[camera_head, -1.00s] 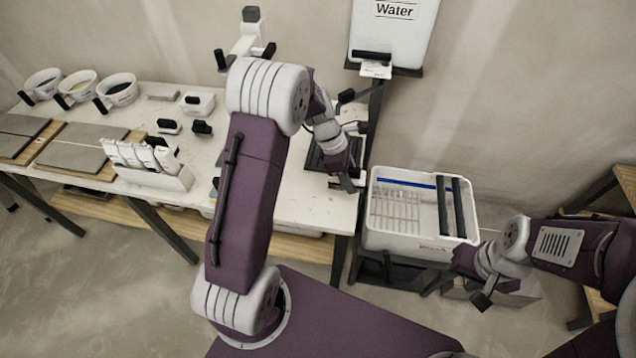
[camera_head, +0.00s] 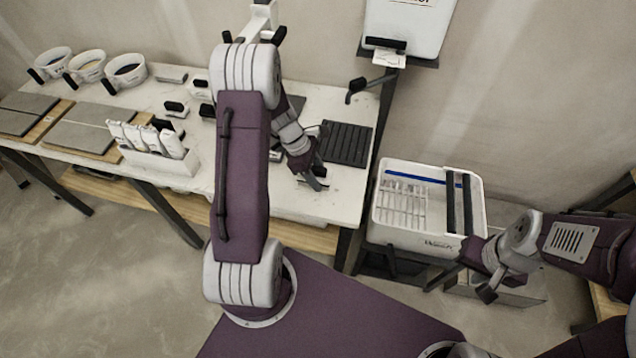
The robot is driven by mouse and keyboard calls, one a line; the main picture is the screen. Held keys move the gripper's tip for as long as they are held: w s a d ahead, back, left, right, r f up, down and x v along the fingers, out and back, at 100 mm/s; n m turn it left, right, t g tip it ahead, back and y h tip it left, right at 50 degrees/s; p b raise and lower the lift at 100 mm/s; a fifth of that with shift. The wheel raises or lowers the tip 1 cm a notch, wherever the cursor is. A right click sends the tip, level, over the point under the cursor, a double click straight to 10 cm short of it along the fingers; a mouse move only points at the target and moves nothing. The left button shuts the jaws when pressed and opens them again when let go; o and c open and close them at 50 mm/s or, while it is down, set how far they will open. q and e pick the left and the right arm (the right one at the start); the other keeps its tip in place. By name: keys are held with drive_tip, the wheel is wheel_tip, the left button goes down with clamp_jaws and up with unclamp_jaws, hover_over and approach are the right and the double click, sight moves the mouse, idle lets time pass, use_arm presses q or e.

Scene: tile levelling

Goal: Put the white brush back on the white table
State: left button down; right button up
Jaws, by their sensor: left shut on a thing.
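The white table (camera_head: 340,203) runs along the wall from the left to the middle of the view. My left gripper (camera_head: 318,184) is low over its right part, just in front of a black ribbed mat. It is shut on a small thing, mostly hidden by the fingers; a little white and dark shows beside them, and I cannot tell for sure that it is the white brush. I cannot tell whether that thing touches the table top. My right gripper (camera_head: 484,283) is at the right, in front of the white wash tub, and its opening is unclear.
The black ribbed mat (camera_head: 346,143) lies on the table's right end. The white wash tub (camera_head: 400,229) with black rollers stands right of the table. A rack of white-handled tools (camera_head: 150,150), several buckets (camera_head: 127,74) and grey tiles (camera_head: 80,137) occupy the left.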

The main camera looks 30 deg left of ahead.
use_arm(q)
wheel_tip(320, 180, down, 3)
drive_tip(key=shift+f, duration=0.15)
drive_tip(key=shift+w+f, duration=0.1)
drive_tip(key=shift+f, duration=0.3)
drive_tip(key=shift+f+b, duration=0.1)
drive_tip(key=shift+b, duration=0.25)
drive_tip(key=c, duration=0.7)
unclamp_jaws()
